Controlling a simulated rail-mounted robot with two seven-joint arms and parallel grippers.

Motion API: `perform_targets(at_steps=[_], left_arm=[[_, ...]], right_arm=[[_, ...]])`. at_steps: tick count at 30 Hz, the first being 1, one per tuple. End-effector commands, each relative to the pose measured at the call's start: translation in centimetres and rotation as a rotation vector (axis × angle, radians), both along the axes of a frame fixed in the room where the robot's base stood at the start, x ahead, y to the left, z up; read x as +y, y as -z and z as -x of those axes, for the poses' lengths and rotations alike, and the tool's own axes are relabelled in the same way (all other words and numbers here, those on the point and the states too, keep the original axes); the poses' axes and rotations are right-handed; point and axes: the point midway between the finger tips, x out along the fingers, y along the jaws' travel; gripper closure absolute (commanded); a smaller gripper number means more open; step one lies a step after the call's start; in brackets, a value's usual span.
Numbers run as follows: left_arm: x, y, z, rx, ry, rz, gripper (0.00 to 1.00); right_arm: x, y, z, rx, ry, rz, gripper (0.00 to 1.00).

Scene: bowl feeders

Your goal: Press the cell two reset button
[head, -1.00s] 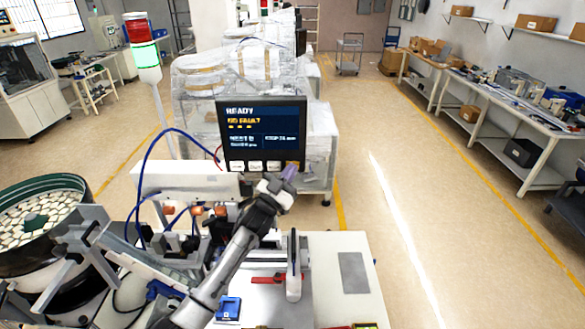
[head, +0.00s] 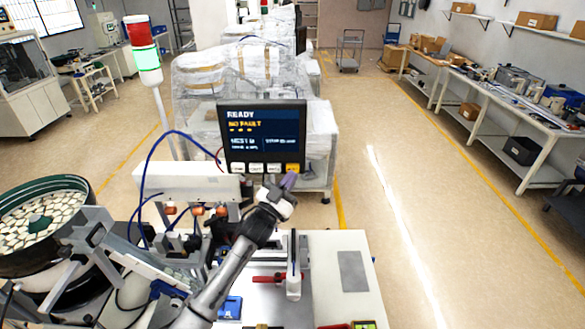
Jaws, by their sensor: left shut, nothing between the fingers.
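The dark control panel (head: 262,135) stands at the middle and its screen reads READY and NO FAULT. A row of buttons runs along its lower edge: several pale ones (head: 256,168) and an amber one (head: 292,168) at the right end. I cannot read which button is the cell two reset. My left gripper (head: 289,181) is shut and empty, its tip just below the amber button in the picture; I cannot tell the gap in depth. My right gripper is not in view.
A bowl feeder (head: 75,185) full of pale parts is at the left. A red-handled clamp (head: 270,279) sits on the bench. Open floor lies to the right.

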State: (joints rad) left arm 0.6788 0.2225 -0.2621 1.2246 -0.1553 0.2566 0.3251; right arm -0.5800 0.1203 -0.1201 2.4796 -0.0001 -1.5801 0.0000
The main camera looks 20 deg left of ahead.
Motion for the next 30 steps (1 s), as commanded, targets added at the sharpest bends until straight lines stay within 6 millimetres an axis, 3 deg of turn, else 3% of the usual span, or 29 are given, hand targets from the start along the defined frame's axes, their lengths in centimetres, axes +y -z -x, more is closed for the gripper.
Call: perform_targets(at_steps=[3, 12, 26, 30], left_arm=[[-0.4, -0.4, 1.2, 0.002, 0.001, 0.001, 1.00], [-1.3, -0.2, 3.5, 0.000, 0.000, 0.001, 1.00], [-1.5, -0.1, 4.1, 0.000, 0.000, 0.000, 1.00], [-1.6, -1.4, 4.5, -0.001, 0.000, 0.000, 1.00]], right_arm=[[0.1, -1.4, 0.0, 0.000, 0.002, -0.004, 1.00], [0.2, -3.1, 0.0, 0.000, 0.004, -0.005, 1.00], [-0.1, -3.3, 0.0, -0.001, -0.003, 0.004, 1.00], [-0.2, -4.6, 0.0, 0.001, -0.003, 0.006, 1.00]])
